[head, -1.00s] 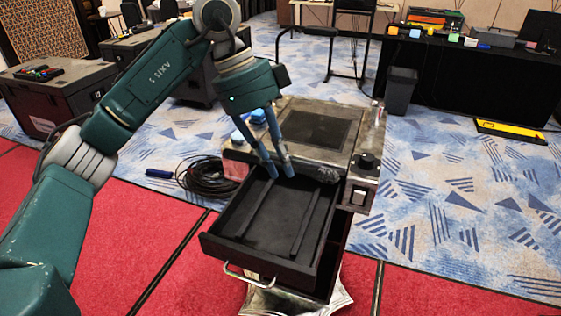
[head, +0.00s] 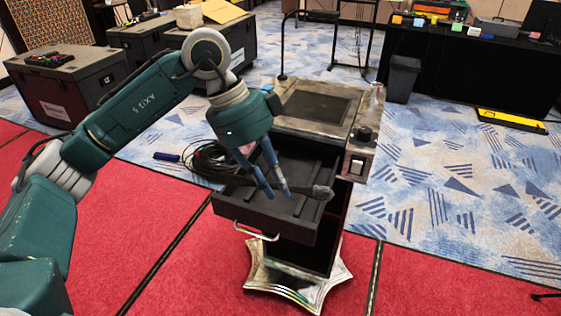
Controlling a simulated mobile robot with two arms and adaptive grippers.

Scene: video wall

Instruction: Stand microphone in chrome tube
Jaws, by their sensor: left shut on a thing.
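My left gripper (head: 273,188) is shut on the dark microphone, whose rounded grey head (head: 322,192) points right. The microphone lies roughly level across the fingers, above the open drawer (head: 266,212) of the cart. The fingers hide part of its handle. A small shiny, upright, tube-like thing (head: 376,96) stands at the back right corner of the cart top; it may be the chrome tube, but it is too small to be sure. My right gripper is not in view.
The cart top (head: 305,128) has a dark inset panel and a black knob (head: 364,134) at its right. A coiled black cable (head: 208,162) lies on the floor left of the cart. A blue block (head: 267,89) shows behind my wrist. A bin (head: 403,78) stands farther back.

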